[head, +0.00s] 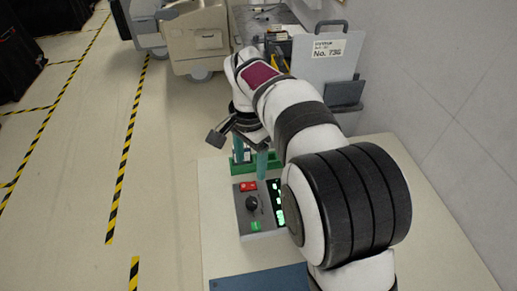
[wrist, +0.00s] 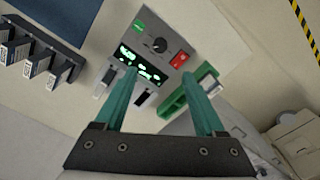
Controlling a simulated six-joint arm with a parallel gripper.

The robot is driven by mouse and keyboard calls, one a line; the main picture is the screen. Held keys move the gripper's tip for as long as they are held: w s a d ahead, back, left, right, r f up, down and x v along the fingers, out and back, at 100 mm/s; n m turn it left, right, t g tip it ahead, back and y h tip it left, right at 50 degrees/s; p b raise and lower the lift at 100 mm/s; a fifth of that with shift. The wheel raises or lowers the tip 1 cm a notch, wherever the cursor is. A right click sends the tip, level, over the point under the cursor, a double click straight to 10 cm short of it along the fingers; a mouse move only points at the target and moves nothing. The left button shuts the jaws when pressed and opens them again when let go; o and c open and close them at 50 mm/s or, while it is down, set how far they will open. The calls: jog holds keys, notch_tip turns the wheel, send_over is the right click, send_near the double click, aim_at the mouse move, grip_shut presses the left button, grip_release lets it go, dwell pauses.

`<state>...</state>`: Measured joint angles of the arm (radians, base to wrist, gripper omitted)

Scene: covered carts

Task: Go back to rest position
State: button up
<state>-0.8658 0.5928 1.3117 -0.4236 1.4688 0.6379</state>
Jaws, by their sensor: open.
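My gripper (head: 250,160) is open, with two teal fingers reaching down near the back of a control box (head: 239,212) on the pale table. In the wrist view my gripper (wrist: 169,98) shows both fingers apart with nothing between them. The control box (wrist: 178,42) has a black knob, a red button, a green button and a lit green display. A green holder (head: 241,167) stands behind the box, partly hidden by my gripper. In the wrist view the green holder (wrist: 172,106) lies near the right finger, with a small pale item in it.
A blue mat (head: 262,279) lies at the table's front. A dark rack (wrist: 68,48) with several labelled items is at upper left in the wrist view. A grey panel marked No. 736 (head: 325,58) and beige carts (head: 198,40) stand behind. Open floor lies left.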

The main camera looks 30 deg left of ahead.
jog(key=d+r+m, duration=0.1)
jog(key=d+r, duration=0.3)
jog(key=d, duration=0.9)
jog(key=s+d+r+m+y, duration=0.1)
jog(key=s+d, duration=0.3)
jog(key=d, duration=0.3)
jog(key=s+d, duration=0.4)
jog(key=d, duration=0.3)
jog(key=s+d+f+m, duration=0.1)
jog(key=s+d+f, duration=0.2)
jog(key=s, duration=0.6)
jog(key=shift+s+d+f+y, duration=0.2)
jog(key=shift+d+f+y, duration=0.15)
jog(key=shift+d, duration=0.7)
